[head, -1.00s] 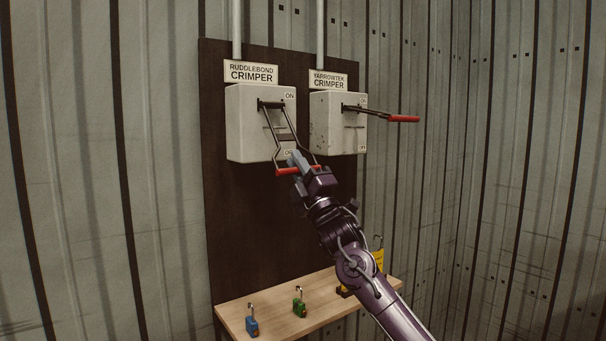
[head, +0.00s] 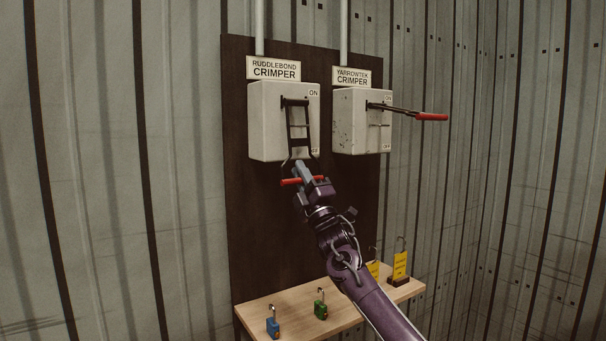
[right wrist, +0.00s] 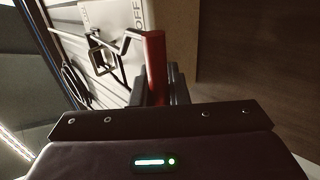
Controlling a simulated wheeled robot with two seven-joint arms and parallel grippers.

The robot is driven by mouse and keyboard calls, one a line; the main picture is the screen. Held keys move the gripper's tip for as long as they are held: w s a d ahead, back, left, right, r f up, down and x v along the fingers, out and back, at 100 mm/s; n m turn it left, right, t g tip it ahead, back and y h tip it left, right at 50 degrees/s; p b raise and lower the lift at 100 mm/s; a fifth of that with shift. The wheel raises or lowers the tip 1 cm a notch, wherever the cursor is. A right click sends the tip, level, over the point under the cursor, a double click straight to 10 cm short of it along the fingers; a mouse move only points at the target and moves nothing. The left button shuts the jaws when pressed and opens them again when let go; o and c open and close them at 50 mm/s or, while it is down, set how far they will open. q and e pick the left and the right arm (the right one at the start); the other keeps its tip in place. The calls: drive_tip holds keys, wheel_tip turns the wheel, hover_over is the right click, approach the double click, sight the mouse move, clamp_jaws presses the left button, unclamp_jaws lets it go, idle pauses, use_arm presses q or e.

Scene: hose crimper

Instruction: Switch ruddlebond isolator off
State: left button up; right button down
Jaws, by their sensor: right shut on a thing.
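The Ruddlebond isolator (head: 268,135) is a pale box under a "RUDDLEBOND CRIMPER" sign (head: 274,69). Its dark lever frame (head: 289,125) hangs down across the front, and its red handle bar (head: 290,182) is low, below the box's bottom edge. My right gripper (head: 303,178) is shut on the red handle. In the right wrist view the red handle (right wrist: 156,68) stands between the fingers, with "OFF" lettering on the box behind. The finger contact is partly hidden. My left gripper is not in view.
The Yarrowtek isolator (head: 350,125) is to the right, its red-ended lever (head: 432,117) sticking out. Below, a wooden shelf (head: 262,306) holds a blue padlock (head: 273,327), a green padlock (head: 320,309) and yellow tags (head: 400,266).

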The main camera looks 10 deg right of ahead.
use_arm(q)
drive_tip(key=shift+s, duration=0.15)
use_arm(e)
drive_tip(key=shift+r, duration=0.25)
drive_tip(key=shift+d, duration=0.1)
drive_tip(key=c, duration=1.7)
unclamp_jaws()
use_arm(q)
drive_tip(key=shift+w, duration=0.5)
use_arm(e)
drive_tip(key=o, duration=0.3)
drive_tip(key=shift+s, duration=0.1)
drive_tip(key=shift+f, duration=0.2)
